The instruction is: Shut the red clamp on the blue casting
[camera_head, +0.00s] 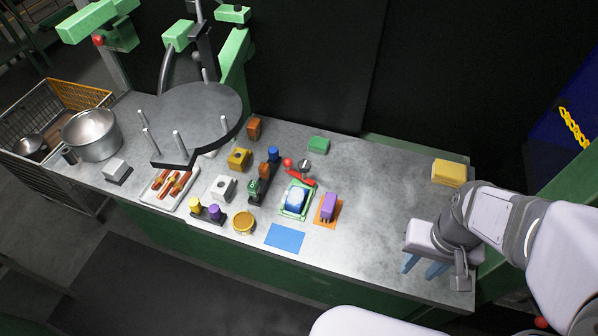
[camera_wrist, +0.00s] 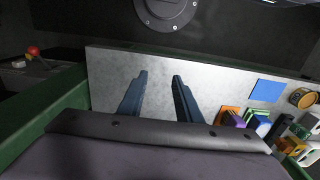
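The blue casting (camera_head: 295,201) has a pale top and sits in a green-edged fixture near the middle of the bench; it also shows in the wrist view (camera_wrist: 262,126). The red clamp (camera_head: 301,178), with a red ball at its end, is at the back edge of that fixture. Its red arm lies behind the casting, not over it. I cannot make out the clamp in the wrist view. My gripper (camera_head: 423,268) is at the bench's right front, well right of the clamp. In the wrist view its blue fingers (camera_wrist: 155,85) are spread with nothing between them.
A purple block (camera_head: 329,206) on an orange pad stands just right of the fixture. A blue mat (camera_head: 285,238) lies in front. Several small blocks stand left. A yellow block (camera_head: 448,173) is at the back right. The bench between fixture and gripper is mostly clear.

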